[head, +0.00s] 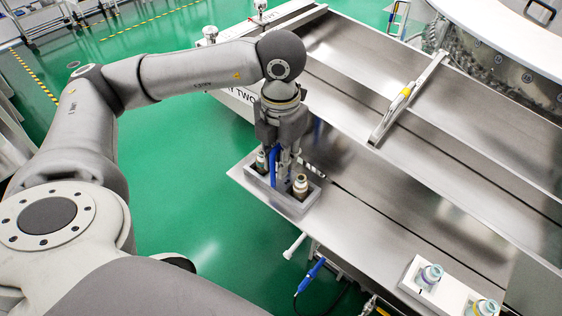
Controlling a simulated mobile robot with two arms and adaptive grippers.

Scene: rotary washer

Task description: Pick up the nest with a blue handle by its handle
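The nest with a blue handle is a small grey tray (299,206) at the near left corner of the steel table, holding vials such as the one with an amber body (300,186). Its blue handle (274,167) rises from the tray and is partly hidden by my gripper. My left gripper (286,168) points down over the nest, with its fingers low between the vials, close beside the handle. Whether the fingers touch or grip the handle is hidden. The nest appears to rest on the table. My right gripper is out of view.
A white block with vials (430,292) stands at the lower right edge of the table. A metal bar with a yellow mark (405,97) lies across the rails. A blue-handled tool (310,276) hangs below the table edge. The steel surface between is clear.

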